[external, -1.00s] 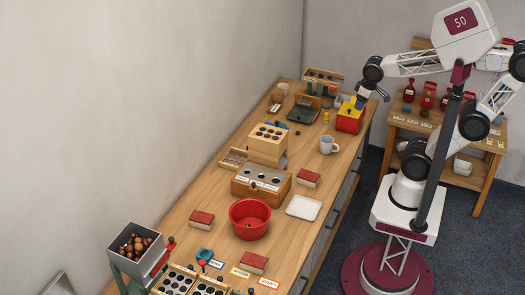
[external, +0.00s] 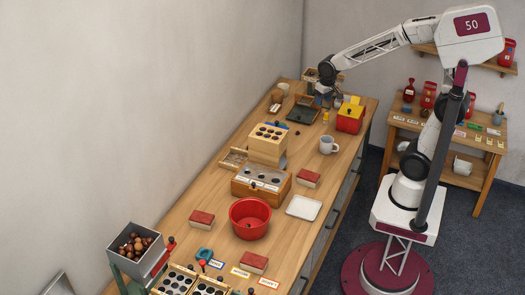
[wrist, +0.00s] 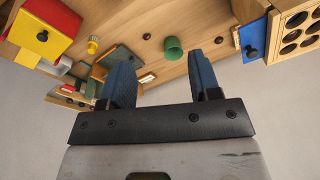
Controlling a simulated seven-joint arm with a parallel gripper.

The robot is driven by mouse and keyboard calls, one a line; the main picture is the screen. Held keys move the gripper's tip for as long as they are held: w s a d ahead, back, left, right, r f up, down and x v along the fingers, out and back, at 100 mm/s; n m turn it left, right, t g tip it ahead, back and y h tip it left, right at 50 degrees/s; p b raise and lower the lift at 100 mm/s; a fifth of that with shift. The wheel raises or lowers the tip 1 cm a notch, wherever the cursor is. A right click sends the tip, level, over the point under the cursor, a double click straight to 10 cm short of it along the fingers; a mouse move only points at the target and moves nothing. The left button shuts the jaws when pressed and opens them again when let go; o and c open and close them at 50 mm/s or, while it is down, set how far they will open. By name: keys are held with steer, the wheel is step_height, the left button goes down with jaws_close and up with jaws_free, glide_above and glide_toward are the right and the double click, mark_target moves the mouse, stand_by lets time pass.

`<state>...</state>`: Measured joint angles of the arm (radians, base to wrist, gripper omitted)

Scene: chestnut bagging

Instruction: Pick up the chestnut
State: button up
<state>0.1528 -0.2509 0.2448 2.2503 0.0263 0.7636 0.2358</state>
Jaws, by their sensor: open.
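My gripper (external: 322,97) hangs over the far end of the bench, near the dark green tray (external: 302,115). In the wrist view its two blue fingers stand wide apart with nothing between them (wrist: 161,80). Beyond the fingers, a small dark brown round thing, which looks like a chestnut (wrist: 219,40), lies on the wood right of a green cup (wrist: 173,48). Another small dark round thing (wrist: 147,36) lies left of the cup. Both are apart from the fingers. Several brown chestnuts (external: 135,243) fill the grey hopper (external: 116,257) at the near left in the external view.
A red box with a yellow top (external: 349,118) stands right of my gripper; it also shows in the wrist view (wrist: 38,28). Bare wood lies around the mug.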

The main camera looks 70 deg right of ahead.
steer(key=w+d+f+m, duration=0.3)
steer(key=w+d+f, duration=0.4)
steer(key=w+f, duration=0.35)
steer(key=m+g, duration=0.1)
steer(key=m, duration=0.1)
glide_above(298, 133)
steer(key=f, duration=1.3)
steer(key=shift+d+f, duration=0.15)
steer(key=shift+d, duration=0.2)
steer(key=shift+f, duration=1.3)
steer(key=shift+f, duration=0.1)
steer(key=shift+a+f, duration=0.2)
steer(key=shift+f, duration=2.3)
steer(key=c, duration=1)
